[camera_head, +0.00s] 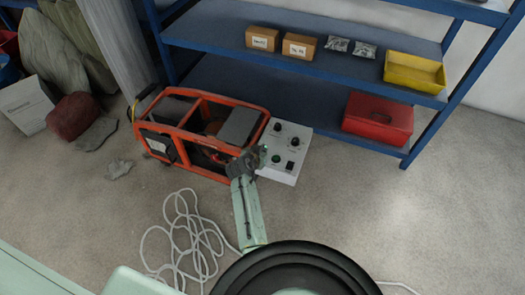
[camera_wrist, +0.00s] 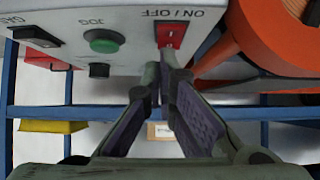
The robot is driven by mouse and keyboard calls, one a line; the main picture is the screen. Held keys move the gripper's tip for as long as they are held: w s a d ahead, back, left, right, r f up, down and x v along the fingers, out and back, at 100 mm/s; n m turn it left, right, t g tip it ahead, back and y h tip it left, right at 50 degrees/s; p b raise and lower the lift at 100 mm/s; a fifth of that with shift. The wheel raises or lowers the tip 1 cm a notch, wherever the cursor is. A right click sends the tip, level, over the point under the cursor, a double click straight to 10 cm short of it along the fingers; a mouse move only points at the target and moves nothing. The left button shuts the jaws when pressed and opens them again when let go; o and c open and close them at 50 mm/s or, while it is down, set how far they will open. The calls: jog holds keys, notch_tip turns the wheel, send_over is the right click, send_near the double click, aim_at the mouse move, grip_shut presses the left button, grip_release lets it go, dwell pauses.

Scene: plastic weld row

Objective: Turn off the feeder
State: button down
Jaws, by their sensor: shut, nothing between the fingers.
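The feeder is an orange-framed machine (camera_head: 205,135) on the floor, with a white control box (camera_head: 291,139) at its right side. In the wrist view the box face (camera_wrist: 130,17) appears upside down. It carries a red rocker switch (camera_wrist: 170,34) labelled ON / OFF, with a green JOG button (camera_wrist: 104,40) to its left. My gripper (camera_wrist: 160,62) is shut and empty, its fingertips just below the red switch; I cannot tell whether they touch it. In the head view my gripper (camera_head: 259,156) covers the box's left edge and hides the red switch.
A black rocker switch (camera_wrist: 34,36) sits further left on the box. A blue shelf (camera_head: 300,62) behind holds cardboard boxes (camera_head: 281,43), a yellow bin (camera_head: 414,72) and a red case (camera_head: 378,119). A pale cable (camera_head: 185,240) lies coiled on the floor.

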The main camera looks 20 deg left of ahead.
jog(key=shift+w+f+b, duration=0.15)
jog(key=shift+f+b, duration=0.35)
jog(key=shift+b, duration=0.25)
jog(key=shift+r, duration=0.15)
jog(key=shift+s+f+p, duration=0.2)
jog(key=shift+s+p, duration=0.1)
jog(key=shift+s, duration=0.55)
